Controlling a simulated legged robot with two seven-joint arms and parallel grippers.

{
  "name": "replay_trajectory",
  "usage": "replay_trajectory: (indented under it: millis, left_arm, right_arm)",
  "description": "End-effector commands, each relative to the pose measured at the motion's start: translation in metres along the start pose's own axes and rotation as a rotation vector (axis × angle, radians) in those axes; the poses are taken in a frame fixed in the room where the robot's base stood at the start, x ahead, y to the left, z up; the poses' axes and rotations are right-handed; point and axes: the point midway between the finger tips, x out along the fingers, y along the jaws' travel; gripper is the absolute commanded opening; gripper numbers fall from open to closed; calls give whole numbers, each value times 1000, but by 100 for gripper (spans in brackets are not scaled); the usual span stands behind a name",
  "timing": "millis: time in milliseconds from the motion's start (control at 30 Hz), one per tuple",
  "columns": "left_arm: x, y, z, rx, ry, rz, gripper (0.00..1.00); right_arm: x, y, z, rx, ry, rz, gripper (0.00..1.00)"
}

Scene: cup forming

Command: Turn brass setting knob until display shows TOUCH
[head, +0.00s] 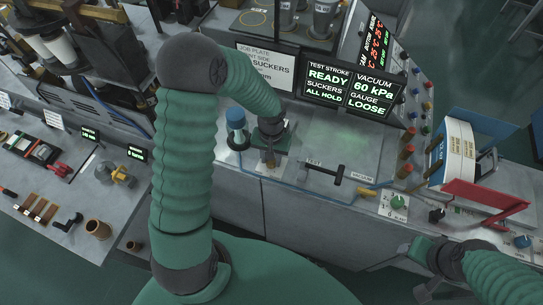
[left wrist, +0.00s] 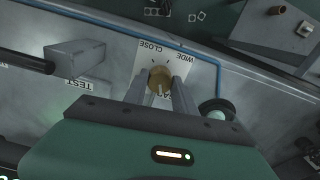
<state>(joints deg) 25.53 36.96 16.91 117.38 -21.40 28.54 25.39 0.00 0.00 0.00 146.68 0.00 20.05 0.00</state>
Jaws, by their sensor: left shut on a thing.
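The brass setting knob (left wrist: 160,77) stands on a white dial plate (left wrist: 149,54) in the left wrist view. The words CLOSE and WIDE show upside down on the plate, and its near part is partly hidden. My left gripper (left wrist: 160,88) is shut on the knob, one finger on each side. In the head view my left gripper (head: 270,155) points down at the panel and mostly hides the knob. The display (head: 353,90) reads TEST STROKE READY, SUCKERS ALL HOLD, VACUUM 60 kPa, GAUGE LOOSE. My right gripper (head: 428,291) is at the lower right, its fingers unclear.
A blue-topped knob (head: 236,125) stands just left of my left gripper. A black TEST handle (head: 338,172) is to its right. A green knob (head: 398,202), a red bracket (head: 487,195) and a gauge box (head: 455,150) lie further right. A side bench (head: 60,195) holds tools.

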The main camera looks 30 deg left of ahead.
Motion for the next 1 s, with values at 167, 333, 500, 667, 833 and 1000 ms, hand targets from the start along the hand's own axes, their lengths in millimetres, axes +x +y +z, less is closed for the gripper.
replay_trajectory:
  millis: [167, 333, 500, 667, 833, 1000]
  left_arm:
    - [-3, 0, 0, 143, 1, 0, 0]
    - [-3, 0, -1, 274, 2, 0, 0]
    - [-2, -1, -1, 381, 1, -1, 0]
    - [-2, -1, -1, 451, 3, -2, 0]
    - [-2, -1, -2, 489, 4, -2, 0]
    - [-2, -1, -2, 500, 5, -2, 0]
  right_arm:
    - [-10, 0, -2, 0, 0, 0, 54]
    - [-17, 0, -4, 0, 0, 0, 54]
    - [-22, 0, -5, 0, 0, 0, 54]
    - [-24, 0, -6, 0, 0, 0, 54]
    - [-26, 0, -6, 0, 0, 0, 54]
    - [-26, 0, -6, 0, 0, 0, 54]
